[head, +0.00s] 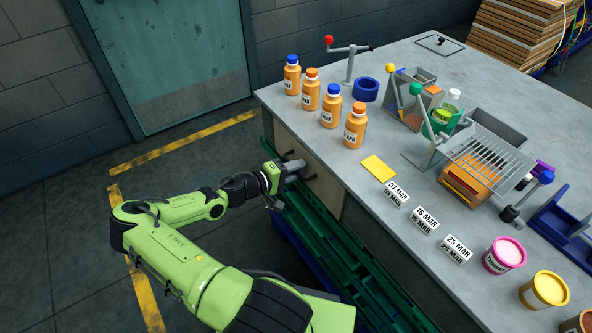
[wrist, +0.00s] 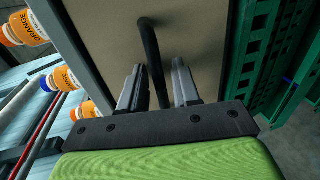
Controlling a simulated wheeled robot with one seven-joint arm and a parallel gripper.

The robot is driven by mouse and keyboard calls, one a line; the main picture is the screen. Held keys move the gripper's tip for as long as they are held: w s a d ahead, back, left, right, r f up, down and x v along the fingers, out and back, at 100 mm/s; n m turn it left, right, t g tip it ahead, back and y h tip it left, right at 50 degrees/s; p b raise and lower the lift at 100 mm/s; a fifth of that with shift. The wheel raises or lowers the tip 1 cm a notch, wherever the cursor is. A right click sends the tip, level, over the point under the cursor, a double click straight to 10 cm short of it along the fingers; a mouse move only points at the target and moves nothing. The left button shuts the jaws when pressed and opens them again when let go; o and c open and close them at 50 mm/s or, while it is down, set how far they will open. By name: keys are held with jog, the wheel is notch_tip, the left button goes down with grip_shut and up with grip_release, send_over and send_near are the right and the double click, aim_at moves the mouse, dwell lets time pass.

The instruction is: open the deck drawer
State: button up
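The deck drawer has a beige front (head: 326,192) in the side of the grey workbench, below the orange bottles, and looks closed. In the wrist view the drawer front (wrist: 205,35) fills the middle, with a dark bar handle (wrist: 150,50) standing out from it. My gripper (head: 297,168) is at the drawer front. In the wrist view the two grey fingers of my gripper (wrist: 158,66) are apart, one on each side of the handle, with visible gaps. The gripper is open and holds nothing. Parts of the handle are hidden behind my gripper in the head view.
Green crates (head: 325,235) stand along the bench side, close below my arm. Several orange bottles (head: 355,125) stand near the bench-top edge (head: 375,210) above the drawer. The floor (head: 75,230) to the left is free.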

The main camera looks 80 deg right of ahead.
grip_shut()
jog(key=f+v, duration=0.2)
jog(key=v, duration=1.1)
jog(key=w+f+b+v, duration=0.1)
jog(key=f+v, duration=0.2)
jog(key=v, duration=1)
jog(key=shift+a+f+b, duration=0.25)
jog(key=shift+a+b, duration=0.05)
jog(key=shift+a, duration=0.1)
grip_release()
